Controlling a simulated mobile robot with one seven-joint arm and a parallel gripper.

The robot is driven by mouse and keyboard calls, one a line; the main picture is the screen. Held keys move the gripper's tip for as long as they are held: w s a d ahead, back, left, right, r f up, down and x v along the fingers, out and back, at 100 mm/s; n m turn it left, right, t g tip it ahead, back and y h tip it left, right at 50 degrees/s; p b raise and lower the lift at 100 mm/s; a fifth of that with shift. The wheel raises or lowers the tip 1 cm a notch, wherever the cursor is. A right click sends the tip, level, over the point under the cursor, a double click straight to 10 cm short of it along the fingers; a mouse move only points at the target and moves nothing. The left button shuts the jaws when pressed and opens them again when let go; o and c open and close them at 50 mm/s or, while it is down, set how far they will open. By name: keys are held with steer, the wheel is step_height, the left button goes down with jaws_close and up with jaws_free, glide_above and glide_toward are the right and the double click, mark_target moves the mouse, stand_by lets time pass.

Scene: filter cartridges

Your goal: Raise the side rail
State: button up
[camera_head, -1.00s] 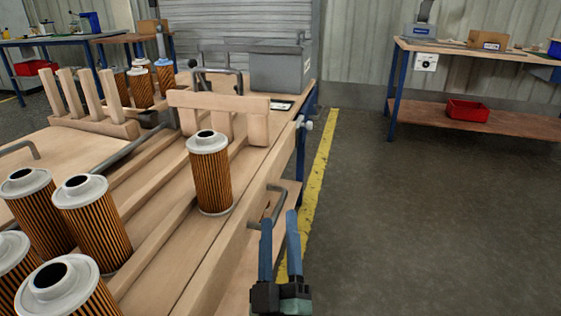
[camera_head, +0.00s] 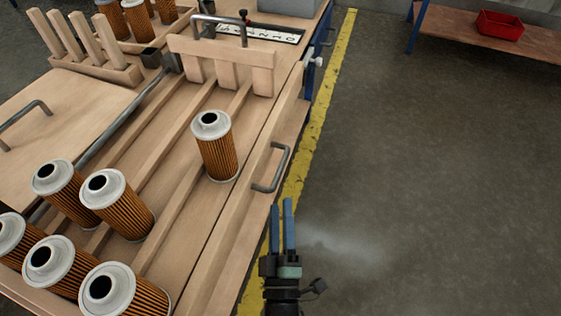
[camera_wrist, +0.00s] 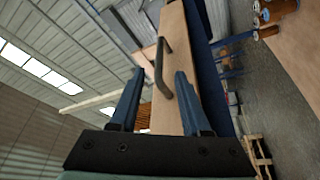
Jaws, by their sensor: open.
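The side rail (camera_head: 228,236) is a long wooden board along the right edge of the workbench. A grey bar handle (camera_head: 272,168) is fixed to its outer face. In the wrist view the handle (camera_wrist: 161,68) shows beyond my fingertips, on the wooden board (camera_wrist: 176,60). My gripper (camera_head: 282,206) is open and empty, to the right of the rail and just below the handle in the head view, apart from it. A light knob (camera_head: 312,63) sits near the rail's far end.
Several orange pleated filter cartridges (camera_head: 217,148) stand in the wooden lanes left of the rail. A wooden gate block (camera_head: 222,58) crosses the lanes' far end. A yellow floor line (camera_head: 325,105) runs beside the bench. The floor on the right is clear.

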mark_target(281, 167)
steer(key=b+x, duration=0.1)
steer(key=x, duration=0.9)
jaws_close()
steer(key=shift+d, duration=0.1)
stand_by(1.1)
